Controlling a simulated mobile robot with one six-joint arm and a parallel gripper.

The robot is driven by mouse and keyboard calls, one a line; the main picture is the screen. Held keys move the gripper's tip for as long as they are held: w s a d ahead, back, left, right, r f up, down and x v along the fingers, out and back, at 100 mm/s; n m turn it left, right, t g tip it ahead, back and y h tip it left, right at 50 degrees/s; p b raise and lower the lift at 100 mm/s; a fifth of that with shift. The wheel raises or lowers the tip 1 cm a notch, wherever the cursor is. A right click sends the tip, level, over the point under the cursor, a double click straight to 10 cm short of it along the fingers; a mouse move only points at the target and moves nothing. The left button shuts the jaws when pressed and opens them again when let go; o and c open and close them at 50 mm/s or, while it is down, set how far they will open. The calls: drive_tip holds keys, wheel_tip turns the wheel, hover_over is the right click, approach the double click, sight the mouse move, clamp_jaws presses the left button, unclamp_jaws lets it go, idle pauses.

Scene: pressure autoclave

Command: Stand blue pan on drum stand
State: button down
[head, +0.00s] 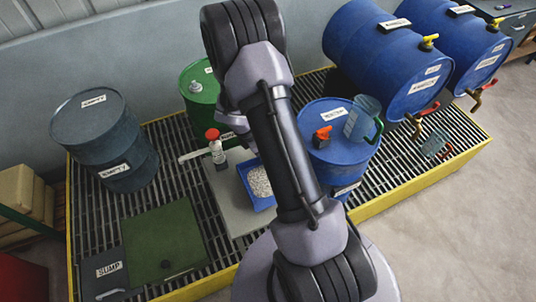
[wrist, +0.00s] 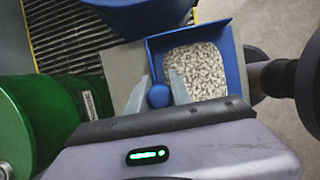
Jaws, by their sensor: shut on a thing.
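The blue pan (head: 266,206) holds pale granules and is over a flat grey board (head: 222,196) in the head view. The blue pan (wrist: 188,33) also shows in the wrist view. My gripper (wrist: 160,88) is shut on the pan's round blue knob (wrist: 159,96), with one finger on each side. In the head view my arm hides the fingers and part of the pan. I cannot tell whether the pan touches the board. No drum stand is clearly identifiable; the bases of the lying blue drums (head: 385,55) are mostly hidden.
An upright blue drum (head: 345,165) carries an orange item (head: 322,137) and a clear jug (head: 362,122). A green drum (head: 200,95), a red-capped bottle (head: 216,150) and a dark drum (head: 105,140) stand left of my arm.

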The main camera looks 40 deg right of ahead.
drive_tip(key=shift+w+b+x, duration=0.15)
drive_tip(key=shift+b+x, duration=0.4)
drive_tip(key=shift+x, duration=0.5)
drive_tip(key=shift+w+b+x, duration=0.15)
drive_tip(key=shift+b+x, duration=0.35)
drive_tip(key=shift+x, duration=0.55)
drive_tip(key=c, duration=1.1)
unclamp_jaws()
drive_tip(key=shift+c, duration=0.2)
drive_tip(key=a+r+m+t+p, duration=0.1)
drive_tip(key=a+r+m+p, duration=0.3)
drive_tip(key=r, duration=0.8)
drive_tip(key=a+r+m+t+p, duration=0.15)
drive_tip(key=a+r, duration=0.45)
drive_tip(key=r, duration=0.7)
drive_tip(key=s+a+r+m+t+y, duration=0.4)
drive_tip(key=s+a+r+m+y, duration=0.2)
drive_tip(key=s+a+r+m, duration=0.8)
drive_tip(key=shift+s+a+r+b, duration=0.5)
drive_tip(key=shift+s+a, duration=0.3)
drive_tip(key=shift+s, duration=0.3)
